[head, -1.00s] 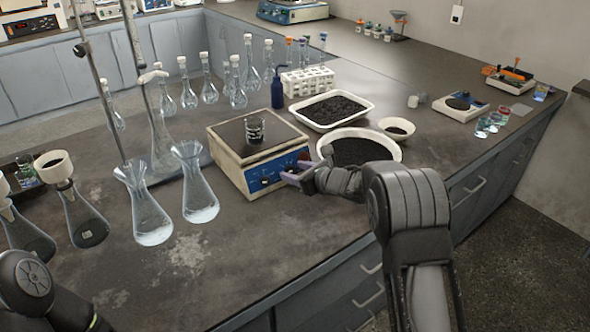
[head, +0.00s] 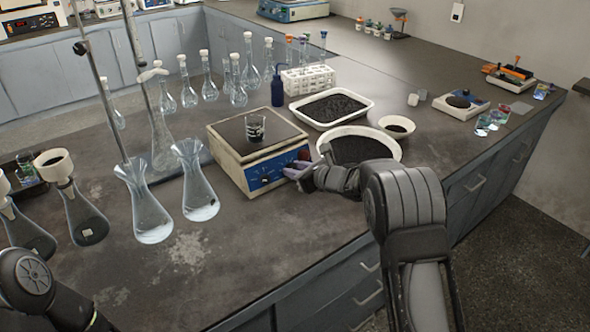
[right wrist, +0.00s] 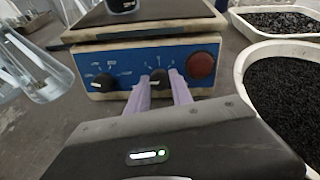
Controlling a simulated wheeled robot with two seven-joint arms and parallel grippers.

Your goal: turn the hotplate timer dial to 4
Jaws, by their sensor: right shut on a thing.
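The hotplate (head: 260,148) stands on the bench with a blue front panel and a small beaker (head: 255,129) of dark material on its top plate. In the right wrist view the panel has a left dial (right wrist: 104,82), a black timer dial (right wrist: 158,80) to its right, and a round red button (right wrist: 201,66) at the right end. My right gripper (head: 289,172) is at the panel; in the right wrist view its pale purple fingers (right wrist: 160,90) are shut on the timer dial, one on each side. The dial's setting is too small to read. My left gripper is out of view.
A white tray (head: 367,108) and a round white basin (head: 399,149), both with dark granules, stand right of the hotplate. Glass flasks (head: 198,190) stand to its left. The bench in front of the hotplate is clear.

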